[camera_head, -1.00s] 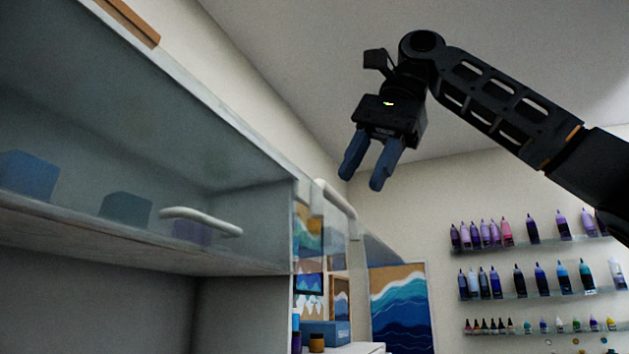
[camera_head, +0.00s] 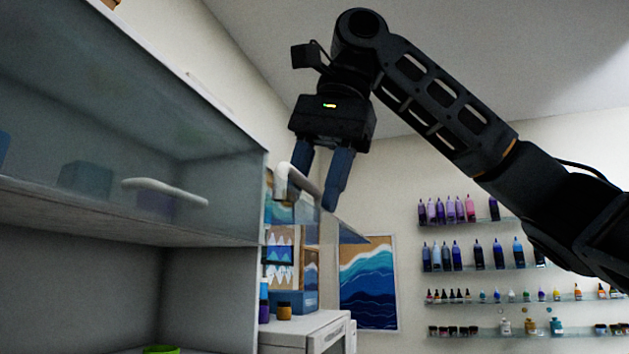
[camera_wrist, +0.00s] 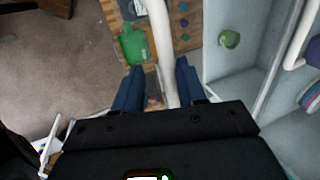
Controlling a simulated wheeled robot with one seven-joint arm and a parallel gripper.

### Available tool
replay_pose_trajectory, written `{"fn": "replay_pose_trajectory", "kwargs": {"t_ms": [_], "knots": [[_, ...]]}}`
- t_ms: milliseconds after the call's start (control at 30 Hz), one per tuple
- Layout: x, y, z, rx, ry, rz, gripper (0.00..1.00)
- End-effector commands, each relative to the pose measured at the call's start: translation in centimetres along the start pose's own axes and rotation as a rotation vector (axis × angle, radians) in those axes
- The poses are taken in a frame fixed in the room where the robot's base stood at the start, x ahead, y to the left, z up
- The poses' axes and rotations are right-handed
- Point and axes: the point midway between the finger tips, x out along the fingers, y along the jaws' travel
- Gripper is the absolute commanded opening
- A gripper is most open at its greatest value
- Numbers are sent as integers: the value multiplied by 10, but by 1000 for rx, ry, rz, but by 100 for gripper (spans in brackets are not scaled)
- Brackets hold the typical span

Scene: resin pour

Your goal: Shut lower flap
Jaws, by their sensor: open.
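The lower flap (camera_head: 348,233) is a clear glass panel standing out from the cabinet front, right of the open lower compartment (camera_head: 205,300) in the head view. Its white bar handle (camera_head: 305,184) is at the gripper. My gripper (camera_head: 307,203) is open, pointing down, with its blue fingers at the handle. In the wrist view, the white handle (camera_wrist: 161,45) runs between the two open fingers of my gripper (camera_wrist: 158,66), closer to the right finger. Whether a finger touches it, I cannot tell.
The upper glass door (camera_head: 100,110) with its white handle (camera_head: 165,190) is closed over several dim blocks. A green cup (camera_wrist: 229,39) stands in the lower compartment. A white drawer unit (camera_head: 305,330) stands beyond the cabinet. Bottle shelves (camera_head: 480,268) line the far wall.

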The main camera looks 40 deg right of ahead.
Motion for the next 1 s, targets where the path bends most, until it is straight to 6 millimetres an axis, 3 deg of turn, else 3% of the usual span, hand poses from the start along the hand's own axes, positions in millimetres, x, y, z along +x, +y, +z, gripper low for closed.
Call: {"fn": "replay_pose_trajectory", "kwargs": {"t_ms": [267,667,1000], "knots": [[1,0,0,0,0,0,39],[1,1,0,-1,1,1,1],[0,2,0,-1,1,4,0]]}}
